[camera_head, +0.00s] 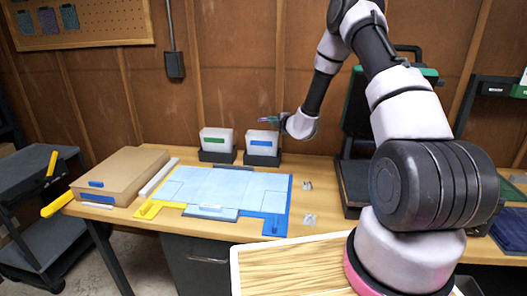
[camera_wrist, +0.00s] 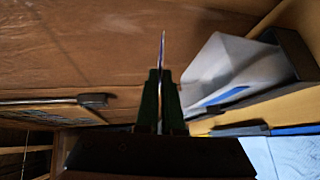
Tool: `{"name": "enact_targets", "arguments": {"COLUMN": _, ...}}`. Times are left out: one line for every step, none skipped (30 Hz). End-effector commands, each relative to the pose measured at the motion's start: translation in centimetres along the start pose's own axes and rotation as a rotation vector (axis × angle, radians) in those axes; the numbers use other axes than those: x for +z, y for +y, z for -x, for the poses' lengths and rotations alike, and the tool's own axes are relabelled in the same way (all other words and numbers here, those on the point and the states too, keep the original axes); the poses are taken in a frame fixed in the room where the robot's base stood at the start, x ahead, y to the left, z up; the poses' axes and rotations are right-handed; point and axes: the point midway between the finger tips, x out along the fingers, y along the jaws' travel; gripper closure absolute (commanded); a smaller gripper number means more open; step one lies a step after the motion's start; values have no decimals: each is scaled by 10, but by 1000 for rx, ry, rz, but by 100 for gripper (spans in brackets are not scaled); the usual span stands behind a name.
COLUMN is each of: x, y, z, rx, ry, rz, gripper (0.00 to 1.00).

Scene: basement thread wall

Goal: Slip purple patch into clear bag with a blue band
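My gripper (camera_head: 280,120) is above the clear bag with a blue band (camera_head: 262,144), which stands upright in a dark holder on the table. The gripper is shut on a thin piece, the purple patch (camera_head: 267,119), which looks small and purplish in the head view. In the wrist view the fingers (camera_wrist: 161,78) are close together, and the patch (camera_wrist: 162,48) shows edge-on as a thin sliver between them. The blue-band bag (camera_wrist: 228,68) is to the right of the fingers there. The patch appears apart from the bag; its exact height over the mouth is unclear.
A second clear bag with a green band (camera_head: 217,142) stands left of the blue-band one. A pale blue mat (camera_head: 225,187) covers the table's middle. A cardboard box (camera_head: 122,174) lies at the left. A pegboard (camera_head: 105,22) with hanging patches is on the wall.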

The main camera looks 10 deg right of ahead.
Motion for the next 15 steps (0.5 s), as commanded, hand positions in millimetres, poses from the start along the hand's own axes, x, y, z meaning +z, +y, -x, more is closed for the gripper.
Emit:
{"name": "enact_targets", "arguments": {"x": 0, "y": -4, "z": -1, "rx": -1, "ry": 0, "rz": 0, "gripper": 100}}
{"name": "enact_targets", "arguments": {"x": 0, "y": -5, "z": -1, "rx": 0, "ry": 0, "rz": 0, "gripper": 100}}
{"name": "enact_targets", "arguments": {"x": 0, "y": -6, "z": -1, "rx": 0, "ry": -1, "rz": 0, "gripper": 100}}
{"name": "enact_targets", "arguments": {"x": 0, "y": -6, "z": -1, "rx": 1, "ry": -1, "rz": 0, "gripper": 100}}
{"name": "enact_targets", "arguments": {"x": 0, "y": -7, "z": -1, "rx": 1, "ry": -1, "rz": 0, "gripper": 100}}
{"name": "enact_targets", "arguments": {"x": 0, "y": -7, "z": -1, "rx": 1, "ry": -1, "rz": 0, "gripper": 100}}
{"name": "enact_targets", "arguments": {"x": 0, "y": -7, "z": -1, "rx": 1, "ry": -1, "rz": 0, "gripper": 100}}
{"name": "enact_targets", "arguments": {"x": 0, "y": -7, "z": -1, "rx": 1, "ry": -1, "rz": 0, "gripper": 100}}
{"name": "enact_targets", "arguments": {"x": 0, "y": -7, "z": -1, "rx": 1, "ry": -1, "rz": 0, "gripper": 100}}
{"name": "enact_targets", "arguments": {"x": 0, "y": -7, "z": -1, "rx": 1, "ry": -1, "rz": 0, "gripper": 100}}
{"name": "enact_targets", "arguments": {"x": 0, "y": -7, "z": -1, "rx": 1, "ry": -1, "rz": 0, "gripper": 100}}
{"name": "enact_targets", "arguments": {"x": 0, "y": -7, "z": -1, "rx": 1, "ry": -1, "rz": 0, "gripper": 100}}
{"name": "enact_targets", "arguments": {"x": 0, "y": -7, "z": -1, "rx": 1, "ry": -1, "rz": 0, "gripper": 84}}
{"name": "enact_targets", "arguments": {"x": 0, "y": -7, "z": -1, "rx": 1, "ry": -1, "rz": 0, "gripper": 73}}
{"name": "enact_targets", "arguments": {"x": 0, "y": -7, "z": -1, "rx": 1, "ry": -1, "rz": 0, "gripper": 61}}
